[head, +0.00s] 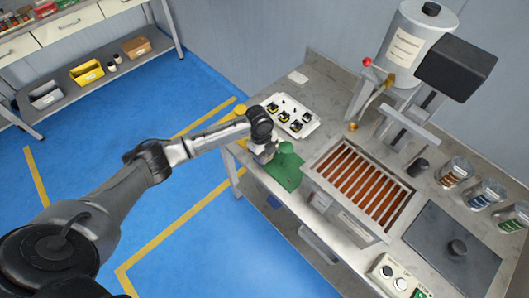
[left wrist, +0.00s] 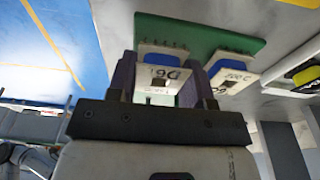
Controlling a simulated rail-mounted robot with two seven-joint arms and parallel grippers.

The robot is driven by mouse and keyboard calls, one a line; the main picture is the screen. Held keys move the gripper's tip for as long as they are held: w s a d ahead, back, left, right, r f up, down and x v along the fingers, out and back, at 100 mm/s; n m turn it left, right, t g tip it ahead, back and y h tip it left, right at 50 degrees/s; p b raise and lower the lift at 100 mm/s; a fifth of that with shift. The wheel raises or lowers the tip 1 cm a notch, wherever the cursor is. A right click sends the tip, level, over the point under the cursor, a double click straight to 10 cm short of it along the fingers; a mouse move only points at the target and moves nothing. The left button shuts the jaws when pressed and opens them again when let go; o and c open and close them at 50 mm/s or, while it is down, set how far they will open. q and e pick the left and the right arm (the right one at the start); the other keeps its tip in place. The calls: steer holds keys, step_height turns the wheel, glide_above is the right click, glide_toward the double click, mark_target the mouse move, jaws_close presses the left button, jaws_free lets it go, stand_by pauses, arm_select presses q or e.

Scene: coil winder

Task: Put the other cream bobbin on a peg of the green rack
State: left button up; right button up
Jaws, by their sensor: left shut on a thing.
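My left gripper (head: 266,153) reaches in from the left over the near-left edge of the bench. In the left wrist view the gripper (left wrist: 158,80) is shut on a cream bobbin (left wrist: 160,70) with dark writing, one finger on each side. A second cream bobbin (left wrist: 233,76) with a blue band and writing is just right of the held one. The green rack (left wrist: 205,35) lies behind both; in the head view the green rack (head: 284,175) is partly under the gripper. The pegs cannot be made out, nor whether the held bobbin touches one. My right gripper is not in view.
A white tray (head: 306,131) of black-and-yellow parts sits behind the rack. Blue floor is clear on the left.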

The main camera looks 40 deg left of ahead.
arm_select(q)
steer(key=shift+f, duration=0.35)
steer(key=o, duration=1)
steer(key=shift+w+a+r+p, duration=0.1)
steer(key=shift+a+r+p, duration=0.3)
steer(key=shift+r, duration=1.9)
steer(key=shift+s+a+r+p, duration=0.1)
steer(key=shift+a+r+p, duration=0.35)
steer(key=shift+r, duration=1.8)
steer(key=shift+w+a+r+p, duration=0.15)
steer(key=shift+r+p, duration=0.4)
steer(key=shift+r, duration=1.75)
